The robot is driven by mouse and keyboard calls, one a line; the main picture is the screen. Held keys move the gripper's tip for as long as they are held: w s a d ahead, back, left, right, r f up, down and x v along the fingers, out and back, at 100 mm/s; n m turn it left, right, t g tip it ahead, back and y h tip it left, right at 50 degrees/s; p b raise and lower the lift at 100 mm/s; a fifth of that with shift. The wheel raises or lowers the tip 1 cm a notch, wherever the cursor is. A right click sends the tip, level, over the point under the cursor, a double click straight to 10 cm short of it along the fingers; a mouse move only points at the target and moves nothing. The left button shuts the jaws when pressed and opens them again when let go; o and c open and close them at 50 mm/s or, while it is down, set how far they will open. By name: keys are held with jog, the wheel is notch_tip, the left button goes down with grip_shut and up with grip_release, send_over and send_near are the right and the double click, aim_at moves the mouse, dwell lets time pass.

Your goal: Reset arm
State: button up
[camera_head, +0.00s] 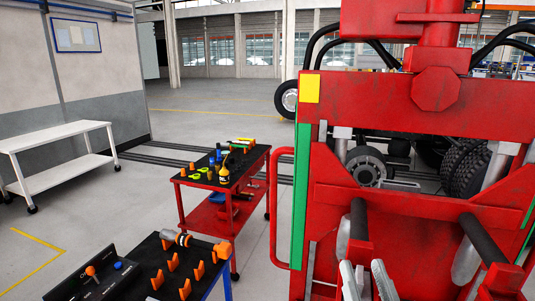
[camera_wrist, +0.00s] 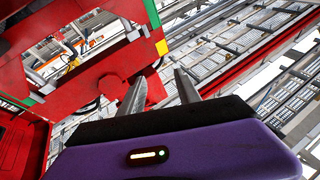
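My gripper (camera_head: 366,268) shows at the bottom of the head view, in front of the red lifting machine (camera_head: 420,115). Its two silver fingers point up and stand apart with nothing between them. In the wrist view my gripper (camera_wrist: 160,82) also shows two spread, empty fingers above its purple body. The red machine's frame (camera_wrist: 120,70) fills the left of that view. Most of my arm is outside the head view.
Two black bars (camera_head: 483,240) jut from the red machine close to my gripper. A red tool cart (camera_head: 245,190) and a dark control table (camera_head: 205,284) stand left. A white bench (camera_head: 60,150) is by the wall. Open floor lies between bench and cart.

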jog(key=s+d+f+g, duration=0.1)
jog(key=s+f+g, duration=0.1)
jog(key=s+f, duration=0.4)
jog(key=s+d+f+g, duration=0.2)
jog(key=s+f, duration=0.5)
jog(key=s, duration=0.8)
jog(key=s+d+f+g+h, duration=0.1)
jog(key=s+d+f+g, duration=0.1)
jog(key=s+f, duration=0.4)
jog(key=s+g, duration=0.1)
jog(key=s, duration=0.4)
jog(key=shift+s+f+n+g, duration=0.15)
jog(key=shift+f+n+g, duration=0.1)
jog(key=shift+n+g, duration=0.05)
